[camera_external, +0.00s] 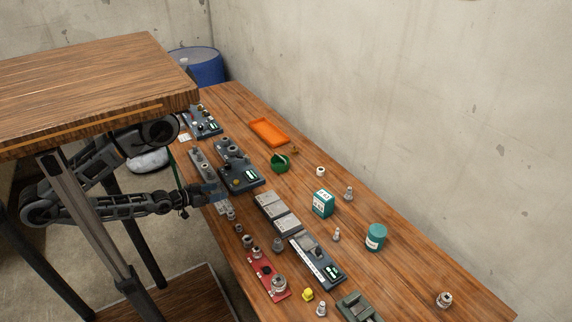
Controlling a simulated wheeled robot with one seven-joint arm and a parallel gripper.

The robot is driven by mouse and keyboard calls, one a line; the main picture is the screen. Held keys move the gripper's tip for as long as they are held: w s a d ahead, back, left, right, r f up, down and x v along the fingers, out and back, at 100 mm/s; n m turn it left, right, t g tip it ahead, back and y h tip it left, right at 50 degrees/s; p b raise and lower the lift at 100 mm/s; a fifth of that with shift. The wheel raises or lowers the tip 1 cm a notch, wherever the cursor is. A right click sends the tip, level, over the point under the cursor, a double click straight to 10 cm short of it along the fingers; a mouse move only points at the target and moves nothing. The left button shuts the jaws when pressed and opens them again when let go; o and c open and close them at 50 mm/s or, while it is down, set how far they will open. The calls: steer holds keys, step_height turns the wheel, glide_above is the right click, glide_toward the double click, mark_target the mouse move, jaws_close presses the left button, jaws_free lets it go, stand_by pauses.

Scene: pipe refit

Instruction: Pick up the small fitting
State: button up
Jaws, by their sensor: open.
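My gripper (210,193) is at the table's left edge, reaching in from the left. It is small in view, open, and appears empty. Several small metal fittings stand on the wooden table; I cannot tell which one the task means. One small fitting (231,214) stands just right of and below my gripper. Another small fitting (239,229) is a little farther down, and a silver fitting (337,234) stands alone near the table's middle. A fitting (444,299) is at the far right.
The wooden table (410,265) also holds a dark device (241,178), a red board (264,272), a green box (322,203), a teal canister (375,238) and an orange tray (269,132). A raised wooden tabletop (90,85) overhangs my arm. The table's right side is mostly clear.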

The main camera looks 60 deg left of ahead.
steer(key=w+a+r+n+y+p, duration=0.2)
steer(key=w+a+r+n+p, duration=0.1)
steer(key=w+a+n, duration=0.65)
steer(key=w+a+r+n+y+p, duration=0.3)
steer(key=w+n, duration=0.4)
steer(key=n, duration=0.6)
steer(key=s+a+f+n+g+y+b, duration=0.1)
steer(key=s+a+f+n+g+b, duration=0.15)
steer(key=a, duration=0.95)
steer(key=s+a+f+n+g+y+b, duration=0.15)
steer(key=a+n, duration=0.25)
steer(key=a, duration=0.7)
steer(key=s+a+f+n+g+b, duration=0.1)
steer(key=s+a+n, duration=0.2)
steer(key=a, duration=0.9)
steer(key=n+t+h+p, duration=0.3)
steer(key=n+h, duration=0.1)
steer(key=h, duration=0.1)
glide_toward(228, 138)
steer(key=shift+w+a+f, duration=0.4)
steer(key=shift+w+f, duration=0.1)
steer(key=shift+w, duration=0.1)
steer(key=shift+w+a+f, duration=0.35)
steer(key=shift+w+f, duration=0.1)
steer(key=shift+w, duration=0.15)
steer(key=shift+x, duration=3.9)
steer(key=shift+s, duration=0.1)
steer(key=shift+c, duration=0.4)
